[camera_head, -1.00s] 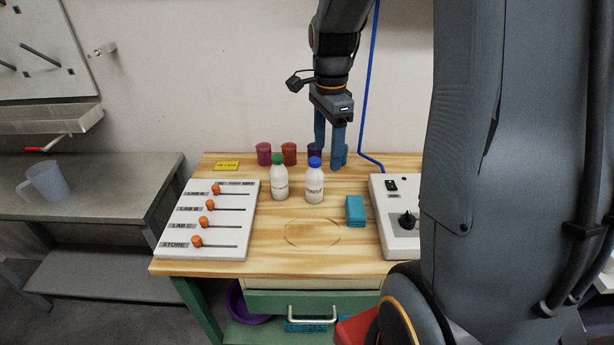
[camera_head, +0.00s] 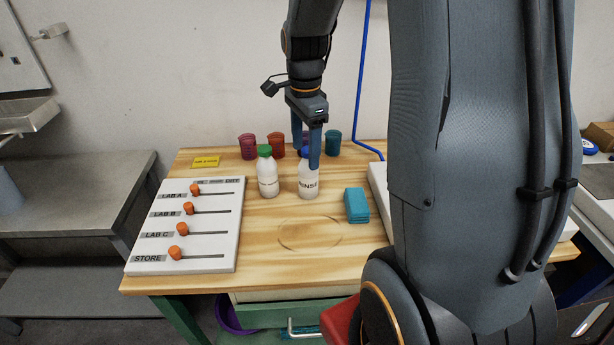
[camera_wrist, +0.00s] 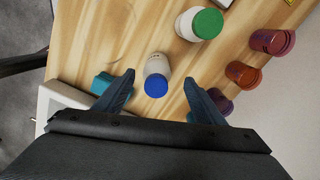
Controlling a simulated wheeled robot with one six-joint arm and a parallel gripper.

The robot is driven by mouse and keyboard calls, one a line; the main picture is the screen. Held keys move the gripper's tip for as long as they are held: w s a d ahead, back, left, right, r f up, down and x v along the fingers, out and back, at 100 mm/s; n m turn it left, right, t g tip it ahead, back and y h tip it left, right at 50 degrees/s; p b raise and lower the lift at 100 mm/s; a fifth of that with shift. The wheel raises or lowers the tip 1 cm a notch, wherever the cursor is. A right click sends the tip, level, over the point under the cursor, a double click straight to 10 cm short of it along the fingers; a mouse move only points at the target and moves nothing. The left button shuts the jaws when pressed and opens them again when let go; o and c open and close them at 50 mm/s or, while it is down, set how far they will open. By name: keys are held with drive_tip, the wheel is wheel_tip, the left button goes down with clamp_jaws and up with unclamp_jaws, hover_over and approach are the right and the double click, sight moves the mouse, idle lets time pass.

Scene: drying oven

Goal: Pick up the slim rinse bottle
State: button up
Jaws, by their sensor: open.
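The slim rinse bottle (camera_head: 308,187) is white with a blue cap and a label reading RINSE. It stands upright on the wooden table. My gripper (camera_head: 306,156) is open just over it, and one blue finger hides part of the cap. In the wrist view the bottle (camera_wrist: 157,66) and its blue cap show between the two spread fingertips of my gripper (camera_wrist: 159,76). I see no finger clearly touching it.
A green-capped white bottle (camera_head: 267,177) stands close to the left. Several coloured cups (camera_head: 276,145) stand behind. A teal block (camera_head: 356,205) lies to the right, a slider panel (camera_head: 190,222) to the left. The table front, with a ring mark (camera_head: 309,235), is clear.

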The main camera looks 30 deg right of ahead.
sight(308, 173)
drive_tip(key=f, duration=0.2)
drive_tip(key=f+p, duration=0.1)
drive_tip(key=f, duration=0.1)
drive_tip(key=f+p, duration=0.1)
drive_tip(key=shift+s+d+f, duration=0.3)
drive_tip(key=shift+f, duration=0.1)
drive_tip(key=c, duration=1.3)
drive_tip(key=shift+c, duration=0.2)
drive_tip(key=shift+r, duration=0.15)
